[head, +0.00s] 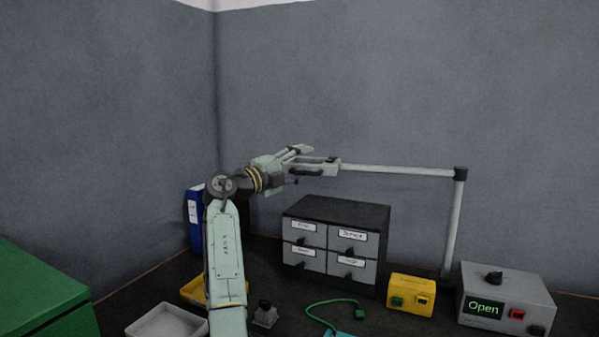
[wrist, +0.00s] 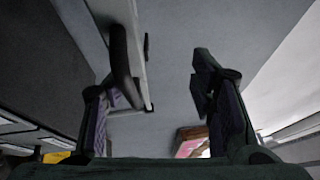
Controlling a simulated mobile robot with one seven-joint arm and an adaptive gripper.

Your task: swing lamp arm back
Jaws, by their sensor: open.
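The lamp arm (head: 400,170) is a pale bar running left from the top of an upright post (head: 453,225). The lamp's pale underside (wrist: 102,22) and a dark curved handle (wrist: 121,62) are at upper left, close to the left finger. Whether they touch cannot be told.
Below are a labelled drawer cabinet (head: 334,242), a yellow box (head: 411,295) and a grey box reading "Open" (head: 507,298). A blue binder (head: 195,218), a pale tray (head: 167,325) and a green cable (head: 325,304) are also on the bench. The wall behind is bare.

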